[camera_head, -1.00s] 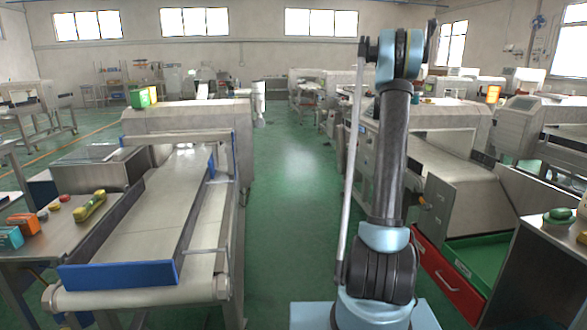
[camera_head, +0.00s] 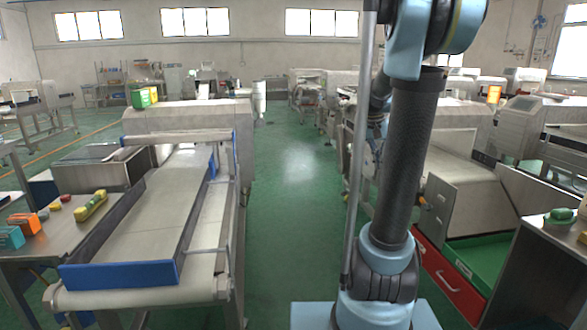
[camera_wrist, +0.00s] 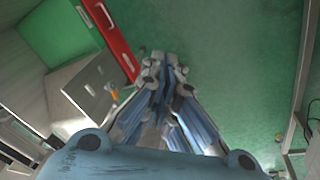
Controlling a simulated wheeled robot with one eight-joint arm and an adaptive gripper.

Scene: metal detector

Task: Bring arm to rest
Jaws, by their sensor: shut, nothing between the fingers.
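My gripper (camera_wrist: 163,66) shows in the wrist view with its fingers together and nothing between them. It points down over the green floor (camera_wrist: 215,65), apart from everything around it. In the head view my arm rises at the right of centre, with its upper joint at the top edge. The gripper is mostly hidden behind the arm there.
A conveyor (camera_head: 150,225) with a blue end plate stands left of the aisle. A metal machine (camera_head: 465,170) with a red drawer (camera_head: 450,280) and green tray (camera_head: 480,258) stands right of my arm. The aisle floor (camera_head: 290,200) between is clear.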

